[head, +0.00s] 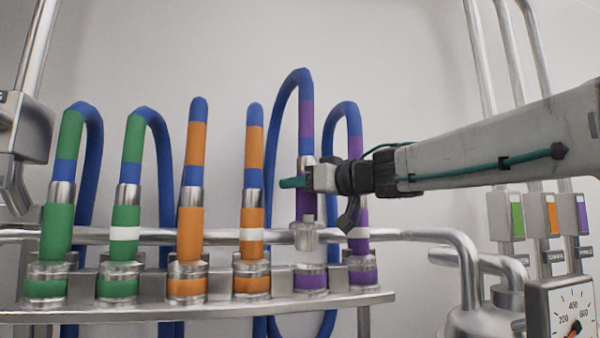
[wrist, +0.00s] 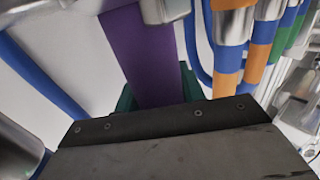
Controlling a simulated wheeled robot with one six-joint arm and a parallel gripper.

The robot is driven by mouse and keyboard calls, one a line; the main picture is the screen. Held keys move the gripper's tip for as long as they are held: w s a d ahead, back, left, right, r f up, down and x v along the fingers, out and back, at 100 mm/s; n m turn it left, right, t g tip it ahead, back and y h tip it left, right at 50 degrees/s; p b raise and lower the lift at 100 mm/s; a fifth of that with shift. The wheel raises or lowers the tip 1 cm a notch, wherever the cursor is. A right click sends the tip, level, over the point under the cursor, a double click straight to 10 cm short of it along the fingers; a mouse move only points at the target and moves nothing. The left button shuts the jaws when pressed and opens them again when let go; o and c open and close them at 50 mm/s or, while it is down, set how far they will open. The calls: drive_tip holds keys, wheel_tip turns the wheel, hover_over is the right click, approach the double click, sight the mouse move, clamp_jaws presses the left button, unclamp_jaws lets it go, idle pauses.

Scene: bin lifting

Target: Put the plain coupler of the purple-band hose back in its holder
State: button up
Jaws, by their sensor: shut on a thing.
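My gripper (head: 294,183) is shut on the plain coupler (head: 306,206) of a purple-band hose (head: 306,118). The coupler is purple with no white ring and hangs roughly upright, its metal nozzle pointing down. Its holder (head: 311,280), a metal socket with a purple band, is below it and looks empty. A small gap shows between nozzle and socket; exact alignment in depth is unclear. In the wrist view the purple coupler (wrist: 142,55) stands between my green fingers.
The white-ringed purple coupler (head: 358,232) sits in its holder just right. A white-ringed orange coupler (head: 251,235) sits just left, with plain orange and two green ones further left. A horizontal pipe (head: 400,235) runs behind. A gauge (head: 565,308) is at lower right.

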sight(302, 219)
drive_tip(key=shift+s+d+r, duration=0.15)
drive_tip(key=shift+r, duration=0.2)
drive_tip(key=shift+f, duration=0.1)
drive_tip(key=shift+f, duration=1.45)
drive_tip(key=shift+f, duration=2.3)
idle(0.5)
drive_tip(key=o, duration=1.4)
drive_tip(key=shift+c, duration=0.2)
drive_tip(key=shift+f, duration=0.1)
